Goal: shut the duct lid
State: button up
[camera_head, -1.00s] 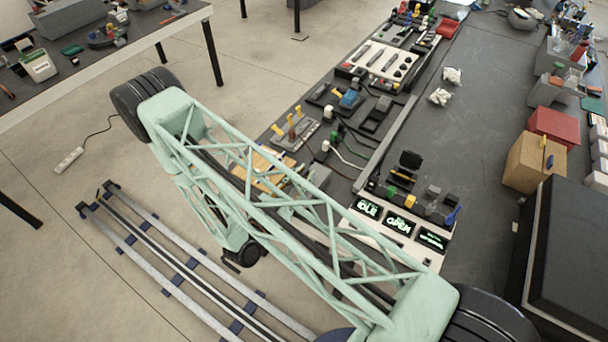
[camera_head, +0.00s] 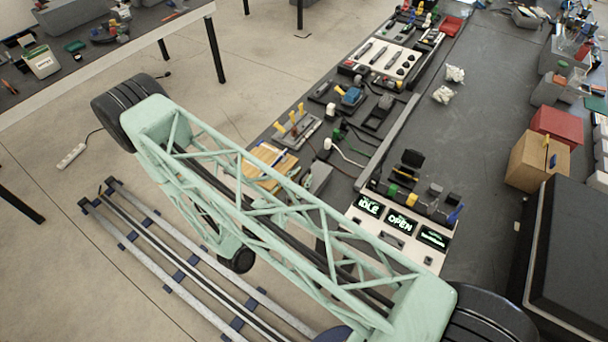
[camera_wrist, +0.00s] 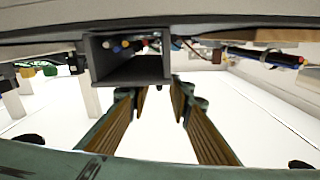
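In the wrist view, my gripper (camera_wrist: 160,100) shows as two long brown-padded fingers, set apart with nothing between them. A dark grey, box-shaped channel (camera_wrist: 132,80), open at its near end, sits just above and beyond the fingertips. It looks like the duct, with several coloured wire or plug ends at its mouth. A broad grey slab (camera_wrist: 200,22) crosses the top of the wrist view; I cannot tell whether it is the lid. In the head view my green truss arm hides the gripper. A long grey strip (camera_head: 388,140) there may be part of the duct; its lid is not clearly distinguishable.
The dark workbench (camera_head: 480,110) carries switch panels and a white display panel (camera_head: 398,232) reading "IDLE" and "OPEN"; its third screen is illegible. A wooden box (camera_head: 530,158), a red box (camera_head: 556,124) and a large black case (camera_head: 570,250) stand at the right.

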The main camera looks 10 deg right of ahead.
jog(key=shift+v, duration=4.3)
